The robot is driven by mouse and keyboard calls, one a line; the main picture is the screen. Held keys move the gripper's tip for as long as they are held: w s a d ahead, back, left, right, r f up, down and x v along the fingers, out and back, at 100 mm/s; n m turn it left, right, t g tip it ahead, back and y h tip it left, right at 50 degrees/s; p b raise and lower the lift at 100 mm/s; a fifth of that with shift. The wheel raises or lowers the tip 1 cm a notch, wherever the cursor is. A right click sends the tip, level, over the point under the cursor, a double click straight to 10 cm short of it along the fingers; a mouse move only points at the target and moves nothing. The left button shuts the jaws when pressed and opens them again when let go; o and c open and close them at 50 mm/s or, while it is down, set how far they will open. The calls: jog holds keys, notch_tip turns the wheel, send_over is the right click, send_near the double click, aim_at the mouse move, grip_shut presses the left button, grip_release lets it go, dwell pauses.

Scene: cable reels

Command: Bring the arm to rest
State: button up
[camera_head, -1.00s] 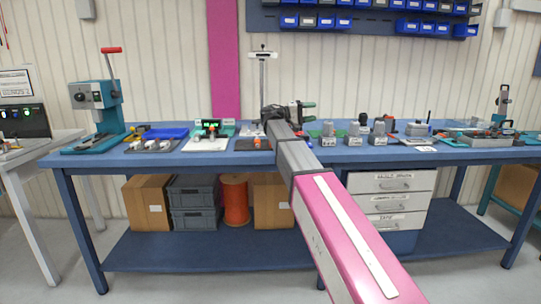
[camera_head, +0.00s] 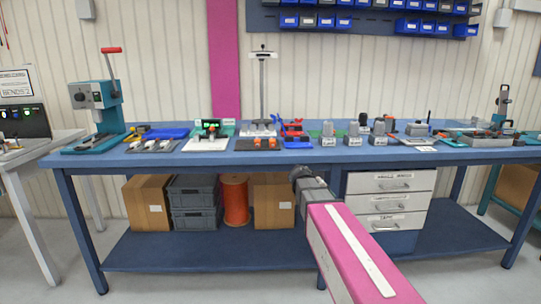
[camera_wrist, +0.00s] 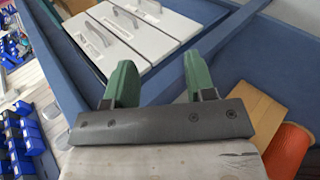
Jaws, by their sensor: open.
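My gripper shows in the wrist view (camera_wrist: 158,85) with its two green fingers spread apart and nothing between them. It faces the blue workbench frame and the white drawer unit (camera_wrist: 125,30). In the head view my pink and grey arm reaches forward from the lower right. Its dark end is in front of the workbench (camera_head: 100,168), below the level of the top. The fingers are hidden in the head view.
Small fixtures stand along the bench top, with a teal press (camera_head: 97,100) at the left. A drawer unit (camera_head: 390,200), an orange reel (camera_head: 235,202), grey crates (camera_head: 193,205) and cardboard boxes (camera_head: 148,203) are under the bench. The floor in front is clear.

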jog(key=s+a+f+m+g+y, duration=0.1)
jog(key=s+f+y, duration=0.3)
jog(key=s+f, duration=0.5)
jog(key=s+a+f+m+g+y, duration=0.1)
jog(key=s+a+f+y, duration=0.2)
jog(key=s+f, duration=0.6)
jog(key=shift+s+a+f+y, duration=0.25)
jog(key=shift+s+y, duration=0.1)
jog(key=shift+y, duration=0.85)
